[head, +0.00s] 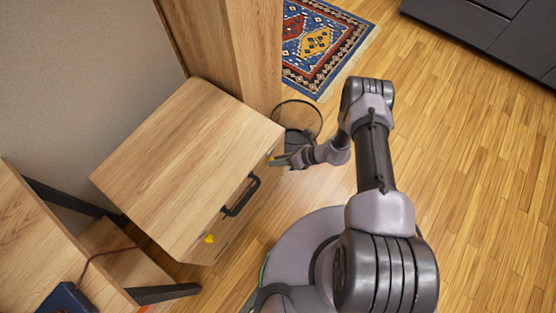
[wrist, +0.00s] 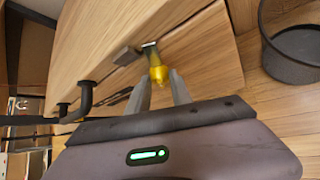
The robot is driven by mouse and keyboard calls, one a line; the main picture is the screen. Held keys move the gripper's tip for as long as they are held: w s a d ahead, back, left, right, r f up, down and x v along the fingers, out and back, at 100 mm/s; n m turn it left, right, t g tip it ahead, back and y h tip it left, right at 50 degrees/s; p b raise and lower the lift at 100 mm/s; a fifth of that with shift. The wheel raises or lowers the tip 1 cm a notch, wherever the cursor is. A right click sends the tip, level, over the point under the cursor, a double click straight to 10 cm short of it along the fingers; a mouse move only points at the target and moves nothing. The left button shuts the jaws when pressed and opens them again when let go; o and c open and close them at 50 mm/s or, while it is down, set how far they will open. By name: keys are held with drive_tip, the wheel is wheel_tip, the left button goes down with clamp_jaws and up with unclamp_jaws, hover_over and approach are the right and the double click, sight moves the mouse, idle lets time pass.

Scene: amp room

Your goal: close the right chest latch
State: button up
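The wooden chest (head: 185,150) stands left of my arm, its lid down, with a black handle (head: 241,195) on the front. The right latch shows as a small yellow part (head: 271,157) at the front's far end. In the wrist view the latch is a yellow knob (wrist: 157,74) below a metal plate at the lid edge. My gripper (head: 283,160) is at this latch. In the wrist view its two fingers (wrist: 160,84) are apart, one on each side of the knob; I cannot tell whether they touch it. The other yellow latch (head: 209,238) is at the near end.
A black round bin (head: 298,118) stands just beyond my gripper; it also shows in the wrist view (wrist: 295,55). A patterned rug (head: 322,42) lies farther back. A wooden desk (head: 40,235) with a blue object (head: 66,300) is at the lower left. Floor at right is clear.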

clamp_jaws()
drive_tip(key=shift+r+p, duration=0.15)
drive_tip(key=shift+p, duration=0.15)
drive_tip(key=shift+s+a+r+n+t+h+p, duration=0.15)
drive_tip(key=shift+n+t+h+p, duration=0.35)
drive_tip(key=shift+p, duration=0.8)
drive_tip(key=shift+s+a+f+n+t+h+p, duration=0.15)
drive_tip(key=shift+n+t+h+p, duration=0.3)
drive_tip(key=shift+p, duration=0.9)
drive_tip(key=shift+s+r+n+t+h+p, duration=0.2)
drive_tip(key=shift+t+h+p, duration=0.4)
drive_tip(key=shift+p, duration=0.7)
drive_tip(key=shift+f, duration=0.2)
